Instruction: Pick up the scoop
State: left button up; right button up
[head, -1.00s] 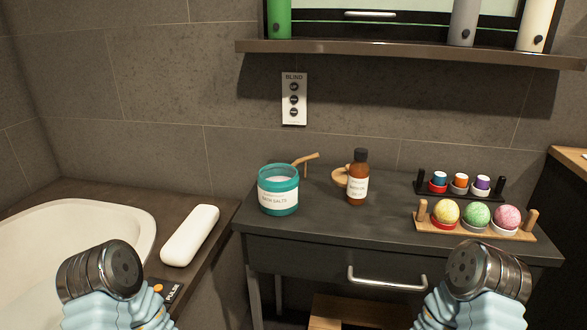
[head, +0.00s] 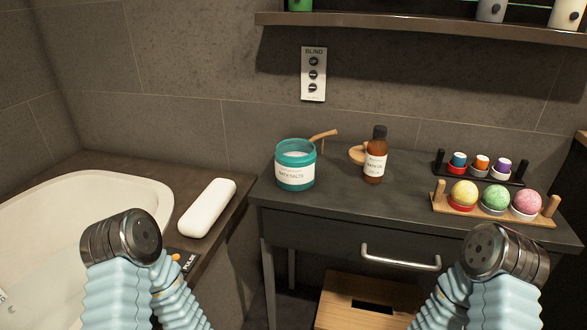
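A wooden handle (head: 323,135), which looks like the scoop's, slopes up to the right just behind the teal bath salts jar (head: 295,170) on the dark vanity top. The jar is open, with white salts inside. The rest of the scoop is hidden behind the jar, and I cannot tell whether it touches the jar. Both my arms show at the bottom of the head view as metal joints with light blue sleeves, well short of the vanity top. Neither gripper's fingers are in view.
A brown bottle (head: 375,158) stands right of the jar, before a round wooden piece (head: 357,154). A wooden rack (head: 480,209) of bath bombs and a black rack (head: 511,182) stand right. A drawer handle (head: 400,258) sticks out in front. The bathtub (head: 150,190) is left.

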aim_at(331, 133)
jog(key=k+l+u, duration=0.15)
jog(key=l+u, duration=0.25)
jog(key=k+l+u, duration=0.2)
jog(key=u, duration=0.15)
jog(key=l, duration=0.15)
